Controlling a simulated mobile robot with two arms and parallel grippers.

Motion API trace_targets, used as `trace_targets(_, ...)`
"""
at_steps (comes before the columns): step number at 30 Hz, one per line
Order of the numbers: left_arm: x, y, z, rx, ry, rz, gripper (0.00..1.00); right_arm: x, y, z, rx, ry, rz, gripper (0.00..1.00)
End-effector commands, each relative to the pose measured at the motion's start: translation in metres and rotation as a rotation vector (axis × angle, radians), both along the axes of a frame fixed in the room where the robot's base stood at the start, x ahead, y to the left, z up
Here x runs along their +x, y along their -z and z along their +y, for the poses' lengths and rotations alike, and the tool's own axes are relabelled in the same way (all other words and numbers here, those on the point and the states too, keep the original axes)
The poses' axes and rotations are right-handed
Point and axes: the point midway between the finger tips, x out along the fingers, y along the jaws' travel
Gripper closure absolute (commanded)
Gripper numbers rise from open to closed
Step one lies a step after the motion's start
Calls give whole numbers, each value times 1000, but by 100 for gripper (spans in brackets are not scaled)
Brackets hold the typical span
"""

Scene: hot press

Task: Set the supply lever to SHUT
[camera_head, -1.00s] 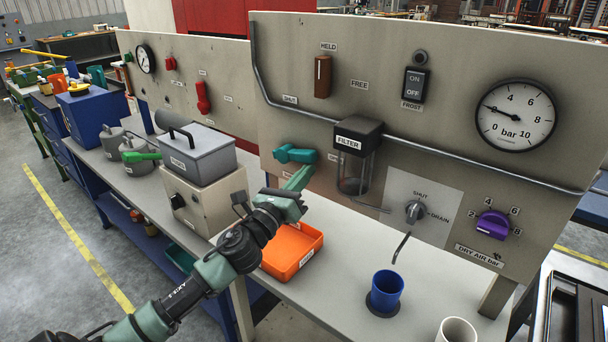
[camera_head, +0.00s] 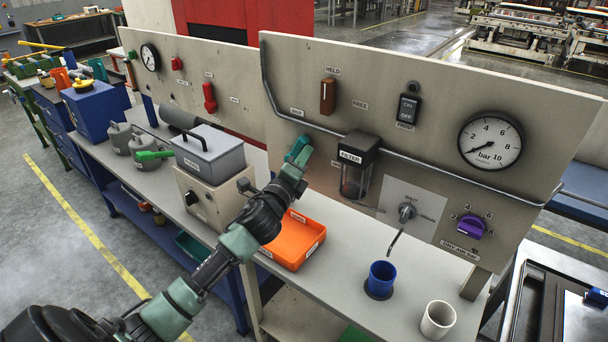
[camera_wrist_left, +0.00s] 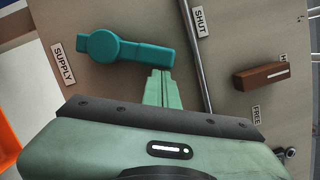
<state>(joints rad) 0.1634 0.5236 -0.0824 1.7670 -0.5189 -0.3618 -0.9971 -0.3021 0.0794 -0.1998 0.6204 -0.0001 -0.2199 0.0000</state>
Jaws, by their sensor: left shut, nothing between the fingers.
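The teal supply lever (camera_head: 298,148) is on the grey panel, left of the filter. In the left wrist view the lever (camera_wrist_left: 125,50) has its round hub beside the SUPPLY label (camera_wrist_left: 63,63), and its handle extends toward the pipe, roughly on the side of the SHUT label (camera_wrist_left: 199,22). The SHUT label (camera_head: 297,112) is above the lever in the head view. My left gripper (camera_wrist_left: 160,74) is shut and empty, its fingertips against or very near the side of the handle's end. In the head view my left gripper (camera_head: 296,166) partly covers the lever. My right gripper is not in view.
A bent pipe (camera_head: 345,138) crosses the panel above the lever. The filter (camera_head: 357,160) juts out to the right. An orange tray (camera_head: 293,245) and a grey lidded box (camera_head: 208,152) stand below and left. The pressure gauge (camera_head: 490,140) reads near 0.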

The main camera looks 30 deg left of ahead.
Motion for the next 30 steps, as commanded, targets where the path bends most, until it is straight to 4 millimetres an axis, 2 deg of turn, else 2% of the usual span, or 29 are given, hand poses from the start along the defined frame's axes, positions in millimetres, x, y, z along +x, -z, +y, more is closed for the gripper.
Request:
trace_targets(1,3,-9,3,-44,-2,3,100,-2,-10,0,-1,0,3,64)
trace_targets(3,5,-12,6,-107,-2,8,100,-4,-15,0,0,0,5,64)
trace_targets(9,6,-17,17,-106,-1,9,100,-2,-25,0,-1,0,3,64)
trace_targets(18,7,-22,28,-105,-1,8,100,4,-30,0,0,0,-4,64)
trace_targets(30,7,-25,34,-103,-2,7,100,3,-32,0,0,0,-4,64)
